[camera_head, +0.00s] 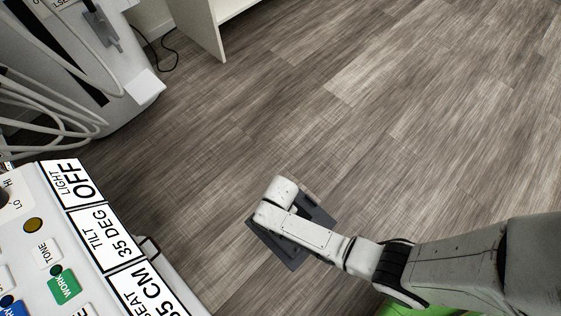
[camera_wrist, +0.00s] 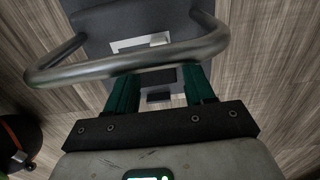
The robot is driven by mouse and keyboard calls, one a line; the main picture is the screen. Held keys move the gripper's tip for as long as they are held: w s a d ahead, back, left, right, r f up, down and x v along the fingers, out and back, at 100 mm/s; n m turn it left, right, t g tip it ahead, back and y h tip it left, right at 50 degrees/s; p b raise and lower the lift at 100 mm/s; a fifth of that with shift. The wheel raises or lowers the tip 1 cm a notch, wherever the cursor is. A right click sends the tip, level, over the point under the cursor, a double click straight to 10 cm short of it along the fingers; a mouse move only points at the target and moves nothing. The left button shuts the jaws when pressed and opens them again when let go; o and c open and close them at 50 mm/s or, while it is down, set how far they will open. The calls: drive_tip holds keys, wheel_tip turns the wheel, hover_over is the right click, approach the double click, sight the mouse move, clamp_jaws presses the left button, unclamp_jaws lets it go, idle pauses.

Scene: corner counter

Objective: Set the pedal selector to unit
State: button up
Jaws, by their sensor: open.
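A dark grey foot pedal unit (camera_head: 318,217) lies on the floor, partly covered by the end of my arm in the head view. In the wrist view, its grey body (camera_wrist: 150,18) has a bent metal bar (camera_wrist: 130,62) across it and a pale recessed window (camera_wrist: 150,41). My gripper (camera_wrist: 160,92) shows green fingers apart below the bar, one on each side of a small dark block. I cannot tell whether that block is the selector, or whether the fingers touch it. No selector marking is readable. In the head view my fingers are hidden.
A white control panel (camera_head: 45,235) with labels LIGHT OFF, TILT 35 DEG and a partly cut seat label stands at the left. A white-grey cabinet unit with hoses (camera_head: 110,75) is behind it. A dark cable (camera_head: 160,55) lies at the back. Wood-look floor (camera_head: 400,110) is clear at the right.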

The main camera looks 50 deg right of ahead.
wheel_tip(320, 180, down, 6)
drive_tip(key=b, duration=0.3)
drive_tip(key=shift+c, duration=0.5)
clamp_jaws()
